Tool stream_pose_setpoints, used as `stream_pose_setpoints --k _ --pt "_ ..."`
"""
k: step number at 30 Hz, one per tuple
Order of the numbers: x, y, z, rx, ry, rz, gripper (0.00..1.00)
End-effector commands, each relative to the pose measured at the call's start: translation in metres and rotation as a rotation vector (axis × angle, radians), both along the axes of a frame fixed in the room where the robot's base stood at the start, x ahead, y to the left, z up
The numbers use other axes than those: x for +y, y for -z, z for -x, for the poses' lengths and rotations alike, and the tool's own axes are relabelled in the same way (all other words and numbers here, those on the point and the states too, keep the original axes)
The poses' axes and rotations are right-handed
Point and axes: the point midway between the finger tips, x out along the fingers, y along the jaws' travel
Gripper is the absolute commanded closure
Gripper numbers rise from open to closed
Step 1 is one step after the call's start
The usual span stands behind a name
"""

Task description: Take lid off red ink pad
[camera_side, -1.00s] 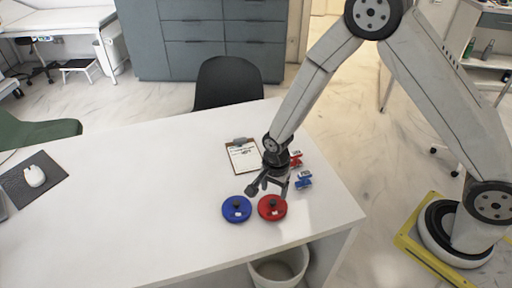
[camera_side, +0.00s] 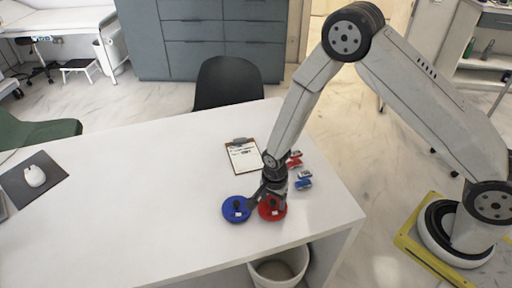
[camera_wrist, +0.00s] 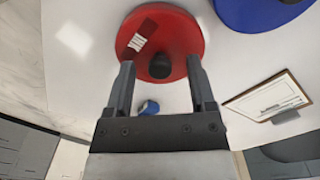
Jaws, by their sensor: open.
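The red ink pad (camera_side: 272,214) is a round red disc with its lid on, lying on the white desk. The lid has a black knob (camera_wrist: 160,66) and a white label, seen in the wrist view. My gripper (camera_side: 272,200) is low over the red pad, and its fingers hide part of it in the side view. In the wrist view my gripper (camera_wrist: 160,75) is open, one finger on each side of the knob, with gaps left between them. I cannot tell whether the fingertips touch the lid.
The blue ink pad (camera_side: 236,210) lies just left of the red one. A clipboard (camera_side: 243,157) lies behind. A red stamp (camera_side: 295,158) and a blue stamp (camera_side: 304,181) stand to the right.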

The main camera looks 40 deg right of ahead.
Motion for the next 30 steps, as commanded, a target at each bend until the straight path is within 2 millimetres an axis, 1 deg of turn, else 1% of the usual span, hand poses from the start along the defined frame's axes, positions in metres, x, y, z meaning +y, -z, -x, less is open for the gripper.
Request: stream_pose_setpoints --k 9,11,12,14,15,16,30 --pt "0.0 -0.0003 0.0 0.0 0.0 0.0 0.29" --pt "0.0 -0.0003 0.0 0.0 0.0 0.0 0.48" --pt "0.0 -0.0003 0.0 0.0 0.0 0.0 0.61" --pt "0.0 -0.0003 0.0 0.0 0.0 0.0 0.8" --pt "0.0 -0.0003 0.0 0.0 0.0 0.0 0.93" --pt "0.0 -0.0003 0.0 0.0 0.0 0.0 1.0" --pt "0.0001 -0.0031 -0.0003 -0.001 0.0 0.0 1.0"
